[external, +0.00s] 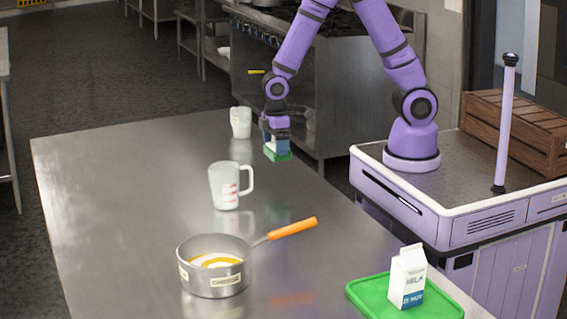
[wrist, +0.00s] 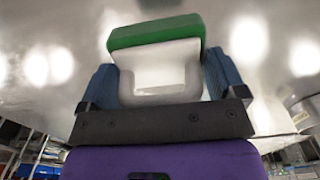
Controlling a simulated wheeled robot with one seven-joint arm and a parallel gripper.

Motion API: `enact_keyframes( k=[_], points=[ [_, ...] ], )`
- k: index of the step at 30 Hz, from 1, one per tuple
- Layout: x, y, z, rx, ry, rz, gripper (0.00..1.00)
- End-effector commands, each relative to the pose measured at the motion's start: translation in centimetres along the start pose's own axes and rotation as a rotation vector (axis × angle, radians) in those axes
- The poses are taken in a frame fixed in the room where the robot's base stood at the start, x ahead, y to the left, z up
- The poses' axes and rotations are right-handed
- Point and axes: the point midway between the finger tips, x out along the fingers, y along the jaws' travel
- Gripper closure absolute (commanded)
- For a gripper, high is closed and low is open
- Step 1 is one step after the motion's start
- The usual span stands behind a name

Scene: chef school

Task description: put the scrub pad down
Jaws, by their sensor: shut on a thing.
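The scrub pad (external: 279,153) has a green face and a white body. In the external view it hangs from my gripper (external: 277,139) near the table's far right edge, green side down. I cannot tell whether it touches the tabletop. In the wrist view the scrub pad (wrist: 155,35) sits between the two blue fingers of my gripper (wrist: 160,85), which are shut on its white part. The steel table (external: 110,200) lies below and to the left of it.
A white cup (external: 240,122) stands just left of my gripper. A measuring jug (external: 225,187) and a saucepan (external: 213,285) with an orange handle stand nearer. A milk carton (external: 407,278) stands on a green board (external: 440,308) at front right. The table's left side is clear.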

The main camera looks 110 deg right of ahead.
Motion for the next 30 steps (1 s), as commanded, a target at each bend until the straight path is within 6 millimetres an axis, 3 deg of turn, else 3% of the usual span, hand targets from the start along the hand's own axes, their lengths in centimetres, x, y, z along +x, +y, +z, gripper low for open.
enact_keyframes(
  k=[6,14,21,30],
  points=[
    [3.1,-0.2,0.0,-0.002,-0.005,-0.001,0.35],
    [4.8,-0.1,0.0,-0.002,-0.002,-0.001,0.35],
    [7.5,-0.1,0.0,-0.002,-0.002,-0.001,0.35],
    [7.8,-0.1,0.0,-0.002,-0.001,0.0,0.35]
  ],
)
